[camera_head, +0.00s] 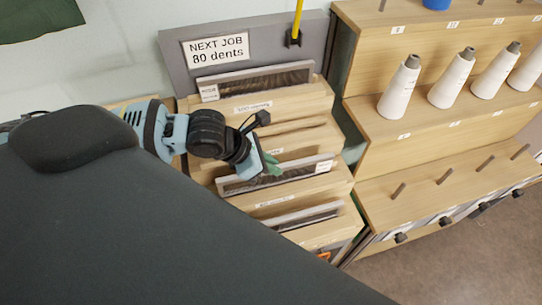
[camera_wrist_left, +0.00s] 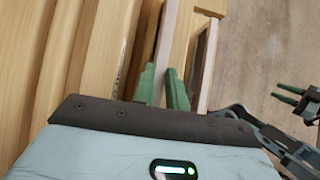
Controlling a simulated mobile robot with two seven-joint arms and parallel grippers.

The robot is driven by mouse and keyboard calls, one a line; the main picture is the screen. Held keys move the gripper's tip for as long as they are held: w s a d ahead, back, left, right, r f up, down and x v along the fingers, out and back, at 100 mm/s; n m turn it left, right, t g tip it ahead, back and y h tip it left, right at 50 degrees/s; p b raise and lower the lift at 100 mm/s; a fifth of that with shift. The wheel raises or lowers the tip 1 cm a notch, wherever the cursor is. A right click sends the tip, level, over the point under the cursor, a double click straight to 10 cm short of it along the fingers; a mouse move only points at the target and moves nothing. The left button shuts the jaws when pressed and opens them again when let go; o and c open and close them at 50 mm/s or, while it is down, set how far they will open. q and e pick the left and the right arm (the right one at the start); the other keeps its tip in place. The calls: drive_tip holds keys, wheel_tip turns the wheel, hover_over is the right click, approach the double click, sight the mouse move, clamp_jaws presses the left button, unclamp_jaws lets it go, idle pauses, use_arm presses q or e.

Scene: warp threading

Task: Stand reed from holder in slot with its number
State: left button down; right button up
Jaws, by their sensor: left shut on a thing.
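My left gripper (camera_head: 268,165) is shut on a long, thin reed (camera_head: 290,174) with a grey frame and a white end label. This reed stands at the third step of the wooden rack (camera_head: 318,188); I cannot tell whether it is seated or slightly raised. In the left wrist view the green fingers (camera_wrist_left: 161,88) close on both sides of the reed (camera_wrist_left: 167,35). Another reed (camera_head: 270,77) stands in the top holder, under the sign "NEXT JOB 80 dents" (camera_head: 217,49). My right gripper (camera_wrist_left: 289,94) is open and empty, off to the right in the wrist view.
Another reed (camera_head: 305,215) stands in a lower slot. The second step (camera_head: 300,137) shows an empty-looking slot. Slot labels are mostly too small to read. A wooden shelf (camera_head: 440,118) with white cones (camera_head: 399,88) and pegs stands close on the right. Open floor lies at lower right.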

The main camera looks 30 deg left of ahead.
use_arm(q)
drive_tip(key=c, duration=1.5)
unclamp_jaws()
drive_tip(key=shift+o, duration=0.9)
drive_tip(key=shift+f, duration=0.1)
drive_tip(key=shift+v, duration=3.95)
